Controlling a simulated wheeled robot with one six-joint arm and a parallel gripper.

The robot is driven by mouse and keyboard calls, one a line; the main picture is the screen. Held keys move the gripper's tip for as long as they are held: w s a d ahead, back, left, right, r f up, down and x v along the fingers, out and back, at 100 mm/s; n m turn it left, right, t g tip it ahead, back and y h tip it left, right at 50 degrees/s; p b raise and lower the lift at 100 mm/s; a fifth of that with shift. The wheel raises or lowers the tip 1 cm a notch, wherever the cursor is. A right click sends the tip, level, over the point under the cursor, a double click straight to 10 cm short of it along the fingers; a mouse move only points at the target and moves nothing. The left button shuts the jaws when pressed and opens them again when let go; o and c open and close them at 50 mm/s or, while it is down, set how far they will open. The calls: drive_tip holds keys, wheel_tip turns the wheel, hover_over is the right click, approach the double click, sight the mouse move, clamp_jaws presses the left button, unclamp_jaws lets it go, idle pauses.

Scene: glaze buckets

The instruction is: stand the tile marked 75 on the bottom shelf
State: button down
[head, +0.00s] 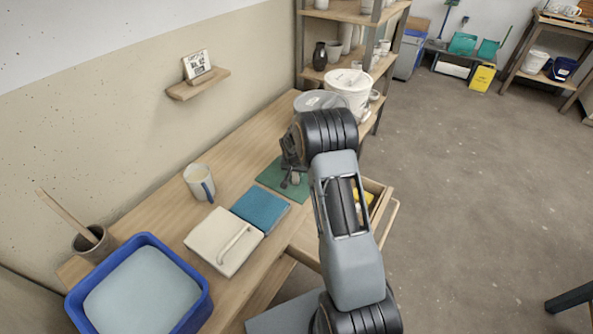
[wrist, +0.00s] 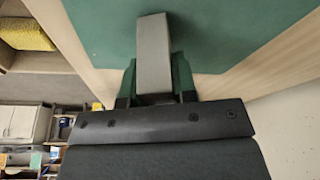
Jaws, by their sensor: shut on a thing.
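My gripper (head: 292,168) is over the green mat on the workbench. In the wrist view its green fingers (wrist: 154,82) are shut on a plain grey-brown block (wrist: 153,45), seen narrow between them. Its end is against or just over the green mat (wrist: 225,30); I cannot tell which. No number shows on it, so I cannot tell whether it is the tile marked 75. The shelf rack (head: 336,73) stands at the far end of the bench, with pots on its boards. Its lowest part is hidden behind the buckets and my arm.
A white bucket (head: 350,88) and a grey-lidded bucket (head: 308,101) stand beyond my gripper. An open drawer (head: 383,207) juts out right.

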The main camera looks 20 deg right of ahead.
drive_tip(key=shift+f, duration=0.15)
drive_tip(key=c, duration=0.9)
unclamp_jaws()
